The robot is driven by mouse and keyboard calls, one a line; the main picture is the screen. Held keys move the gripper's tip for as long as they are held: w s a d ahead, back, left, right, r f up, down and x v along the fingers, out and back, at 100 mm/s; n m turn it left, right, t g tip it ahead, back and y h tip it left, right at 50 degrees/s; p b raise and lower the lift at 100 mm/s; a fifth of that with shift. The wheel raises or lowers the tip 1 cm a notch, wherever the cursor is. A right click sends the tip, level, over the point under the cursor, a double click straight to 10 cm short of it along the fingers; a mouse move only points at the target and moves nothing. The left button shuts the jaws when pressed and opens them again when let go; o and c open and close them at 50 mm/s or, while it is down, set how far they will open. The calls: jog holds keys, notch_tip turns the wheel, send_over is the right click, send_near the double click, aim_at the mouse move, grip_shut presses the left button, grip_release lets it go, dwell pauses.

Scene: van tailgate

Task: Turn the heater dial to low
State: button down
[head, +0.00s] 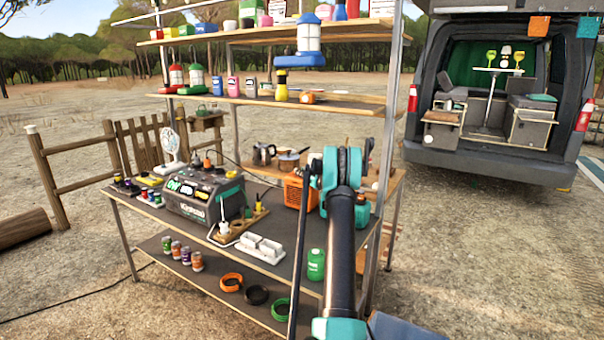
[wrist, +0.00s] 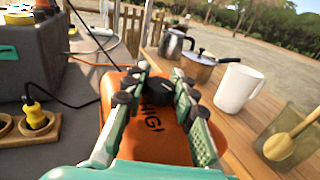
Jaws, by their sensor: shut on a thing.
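The orange heater (wrist: 168,140) stands in the middle of the wrist view, with dark lettering on its top that reads like "HIGH", partly covered. Its round black dial (wrist: 158,92) sits on top between the two fingers of my gripper (wrist: 160,74). The gripper is shut on the dial, one green finger on each side. I cannot read where the dial points. In the head view the orange heater (head: 296,191) shows on the shelf bench, left of my arm; the dial and fingertips are hidden there.
A grey power station (head: 205,192) stands left of the heater on the bench (head: 275,262). A kettle (wrist: 175,42), a pot (wrist: 199,68), a white mug (wrist: 238,88) and a glass with a wooden spoon (wrist: 290,138) stand on the wooden board at right.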

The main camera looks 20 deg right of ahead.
jog(key=shift+a+n+g+y, duration=0.1)
jog(key=shift+n+g+y, duration=0.2)
jog(key=shift+n+y, duration=0.45)
jog(key=c, duration=1.2)
grip_release()
jog(key=v, duration=1.2)
